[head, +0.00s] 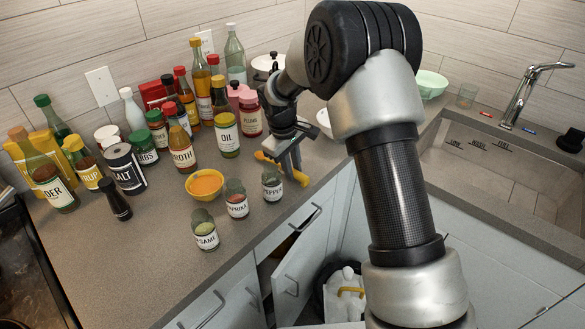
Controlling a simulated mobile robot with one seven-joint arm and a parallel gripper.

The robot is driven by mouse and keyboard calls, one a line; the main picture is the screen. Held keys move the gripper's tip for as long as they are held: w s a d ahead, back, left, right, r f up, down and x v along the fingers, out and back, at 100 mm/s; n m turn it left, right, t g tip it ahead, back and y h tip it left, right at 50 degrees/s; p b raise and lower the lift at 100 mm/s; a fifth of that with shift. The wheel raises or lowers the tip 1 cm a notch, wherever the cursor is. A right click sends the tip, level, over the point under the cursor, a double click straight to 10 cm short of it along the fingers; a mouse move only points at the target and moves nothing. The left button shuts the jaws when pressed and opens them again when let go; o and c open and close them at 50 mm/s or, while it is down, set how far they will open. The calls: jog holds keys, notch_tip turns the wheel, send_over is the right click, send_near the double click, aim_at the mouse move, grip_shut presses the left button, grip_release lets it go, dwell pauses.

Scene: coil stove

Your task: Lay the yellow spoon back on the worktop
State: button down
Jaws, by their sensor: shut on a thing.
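The yellow spoon (266,157) shows in the head view near the middle of the worktop (150,250), close to its front edge. My gripper (291,167) points down and is shut on the yellow spoon. One yellow end sticks out to the left of the fingers and a bit of yellow shows to their lower right. The fingers hide the middle of the spoon. I cannot tell whether the spoon touches the worktop or is a little above it.
A pepper jar (272,184), a paprika jar (236,199), a sesame jar (205,230) and an orange-filled yellow bowl (204,184) stand left of my gripper. An oil jar (226,135) and several bottles stand behind. The front-left worktop is clear. A cabinet door (305,262) below is open.

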jog(key=shift+f, duration=0.15)
jog(key=c, duration=1.6)
grip_release()
